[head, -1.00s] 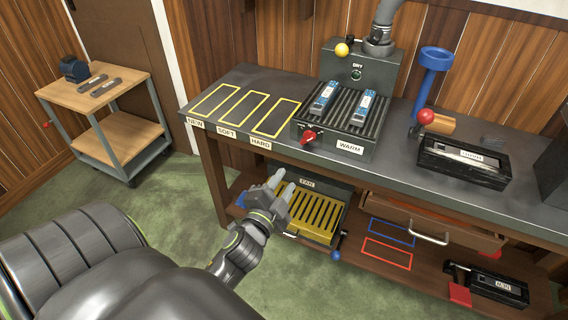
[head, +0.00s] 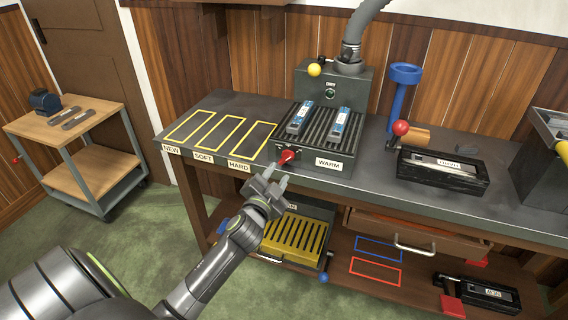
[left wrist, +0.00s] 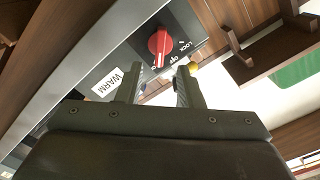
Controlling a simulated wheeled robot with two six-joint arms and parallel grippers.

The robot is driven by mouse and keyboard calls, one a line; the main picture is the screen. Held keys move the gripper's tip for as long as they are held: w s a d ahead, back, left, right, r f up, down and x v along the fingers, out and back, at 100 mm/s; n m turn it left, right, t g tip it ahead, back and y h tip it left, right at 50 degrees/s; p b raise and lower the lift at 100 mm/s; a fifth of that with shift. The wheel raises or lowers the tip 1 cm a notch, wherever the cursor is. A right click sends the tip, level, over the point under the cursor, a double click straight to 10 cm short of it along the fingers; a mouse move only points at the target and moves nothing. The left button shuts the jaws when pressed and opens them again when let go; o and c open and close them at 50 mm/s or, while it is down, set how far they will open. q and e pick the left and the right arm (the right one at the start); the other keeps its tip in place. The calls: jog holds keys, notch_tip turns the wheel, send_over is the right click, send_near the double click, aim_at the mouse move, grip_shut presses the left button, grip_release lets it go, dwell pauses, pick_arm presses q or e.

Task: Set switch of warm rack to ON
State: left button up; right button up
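The warm rack (head: 345,150) is a dark ribbed unit on the bench with a WARM label and two blue-and-silver pieces on top. Its red switch knob (head: 287,156) is on the front-left face. In the left wrist view the knob (left wrist: 160,43) has a white line and small lettering beside it, including what looks like LOCK; its exact setting is hard to read. My left gripper (head: 274,180) is open and empty, just below and in front of the knob. In the left wrist view its fingers (left wrist: 160,84) point toward the knob, apart from it. My right gripper is out of view.
Yellow-outlined NEW, SOFT and HARD areas (head: 235,134) lie left of the rack, empty. A yellow slotted tray (head: 295,238) sits on the lower shelf. A drawer (head: 420,233) is under the bench. A black box (head: 440,172) stands to the right.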

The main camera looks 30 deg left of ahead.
aim_at(286, 160)
pick_arm(q)
jog(key=x, duration=0.6)
grip_shut()
